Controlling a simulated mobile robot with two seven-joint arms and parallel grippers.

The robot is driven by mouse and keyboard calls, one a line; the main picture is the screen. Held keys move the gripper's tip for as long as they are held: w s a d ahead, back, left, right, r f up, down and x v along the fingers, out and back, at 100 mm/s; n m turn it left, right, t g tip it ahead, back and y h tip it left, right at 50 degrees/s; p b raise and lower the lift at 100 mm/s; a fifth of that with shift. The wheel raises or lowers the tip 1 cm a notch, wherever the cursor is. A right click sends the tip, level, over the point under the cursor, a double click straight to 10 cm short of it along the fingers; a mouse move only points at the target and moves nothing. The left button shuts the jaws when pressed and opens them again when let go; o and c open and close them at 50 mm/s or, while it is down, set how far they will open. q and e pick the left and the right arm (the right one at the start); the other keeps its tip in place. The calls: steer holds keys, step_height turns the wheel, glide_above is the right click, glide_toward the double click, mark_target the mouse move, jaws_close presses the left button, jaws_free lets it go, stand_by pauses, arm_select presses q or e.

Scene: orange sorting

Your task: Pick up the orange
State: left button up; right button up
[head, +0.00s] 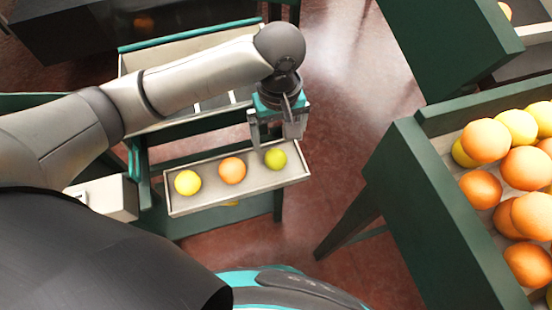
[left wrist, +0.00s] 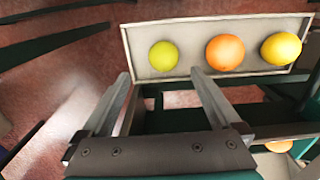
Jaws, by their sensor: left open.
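The orange (head: 232,170) lies in the middle of a narrow pale tray (head: 240,199), between a yellow fruit (head: 187,182) on the left and a yellow-green fruit (head: 275,158) on the right. My left gripper (head: 276,142) is open and empty above the tray's right end, close to the yellow-green fruit. In the left wrist view (left wrist: 161,75), the yellow-green fruit (left wrist: 163,56) shows between and beyond the fingertips. The orange (left wrist: 225,52) shows just right of the right finger, and the yellow fruit (left wrist: 281,48) lies farther right. My right gripper is not in view.
A green-sided bin (head: 425,195) heaped with several oranges and yellow fruits stands at the right. A divided pale tray (head: 140,66) lies behind my left arm on a green stand. Reddish floor (head: 340,110) is open between the stand and the bin.

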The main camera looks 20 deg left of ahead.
mark_target(275, 154)
arm_select(q)
steer(key=shift+f, duration=1.2)
steer(key=f, duration=0.1)
steer(key=f+b, duration=0.1)
steer(key=f, duration=0.1)
steer(key=f+b, duration=0.1)
steer(key=shift+s+a+f, duration=0.2)
steer(key=shift+s, duration=0.2)
steer(key=shift+f, duration=0.3)
arm_select(e)
steer(key=shift+w+a+f, duration=0.15)
steer(key=shift+w+f, duration=0.85)
steer(key=shift+f, duration=0.25)
steer(key=shift+s, duration=0.1)
arm_select(q)
steer(key=c, duration=0.3)
steer(key=shift+r, duration=0.1)
steer(key=c, duration=1.1)
arm_select(e)
steer(key=shift+s, duration=0.15)
arm_select(q)
steer(key=shift+c, duration=0.2)
